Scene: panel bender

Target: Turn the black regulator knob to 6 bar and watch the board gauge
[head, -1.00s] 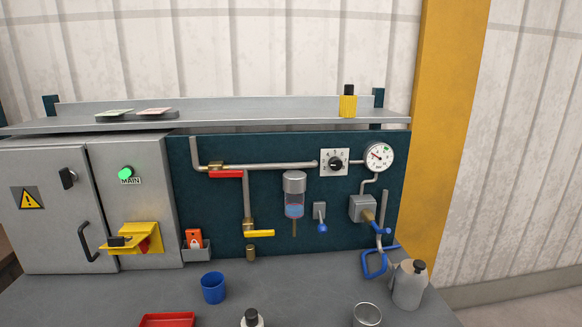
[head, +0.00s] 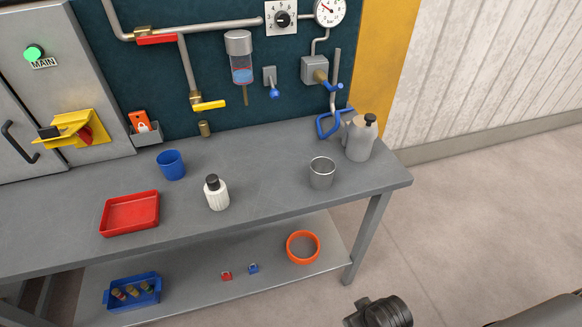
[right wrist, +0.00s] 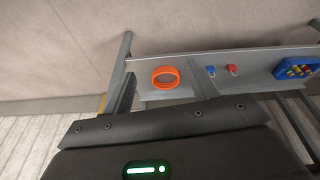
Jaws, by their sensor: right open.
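The black regulator knob (head: 283,19) sits on a white square dial plate with numbers, at the top of the head view. Its exact setting is too small to read. The round white board gauge (head: 329,10) is to its right, with its top cut off by the picture edge. It has a red needle slanting to the upper left; I cannot read the value. My right gripper (right wrist: 160,125) shows as a dark body across the right wrist view, open and away from the knob. My left gripper is not in view.
The grey bench (head: 265,165) carries a red tray (head: 130,214), blue cup (head: 171,165), white bottle (head: 217,194), metal cup (head: 322,173) and grey can (head: 361,140).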

